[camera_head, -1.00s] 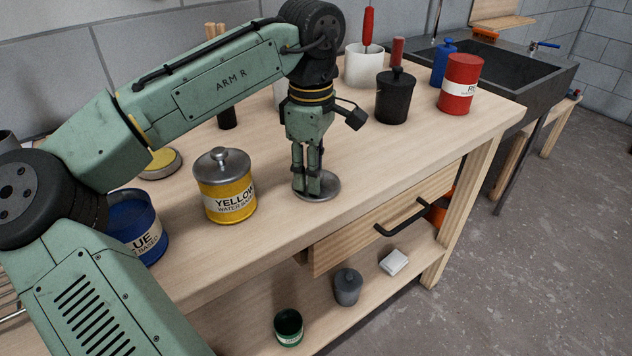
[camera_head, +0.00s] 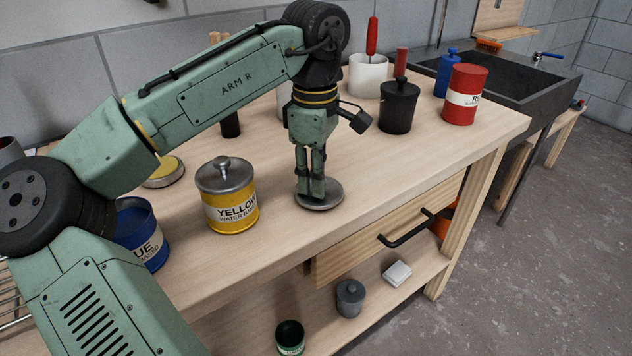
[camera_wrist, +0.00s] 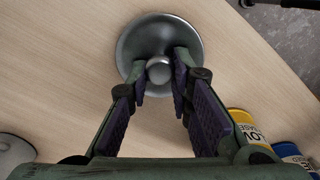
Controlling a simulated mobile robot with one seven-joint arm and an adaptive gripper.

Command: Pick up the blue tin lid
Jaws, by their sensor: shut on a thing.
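The tin lid is a round grey metal disc (camera_head: 330,199) with a central knob, at the front of the workbench, right of the yellow tin (camera_head: 230,213). It also shows at the top of the wrist view (camera_wrist: 135,45). My gripper (camera_head: 311,192) points straight down from above, with its fingers shut on the lid's knob. In the wrist view the fingers (camera_wrist: 160,75) lie on either side of the knob. The lid is level, on or very slightly above the bench top; I cannot tell which. The blue tin (camera_head: 138,240) stands open at the left, partly behind my arm.
The black pot (camera_head: 398,110), red tin (camera_head: 464,97), white cup (camera_head: 367,76) and blue bottle (camera_head: 445,75) stand toward the back right. A drawer handle (camera_head: 405,238) juts out in front. A lower shelf holds a grey pot (camera_head: 350,298). Bench right of the lid is clear.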

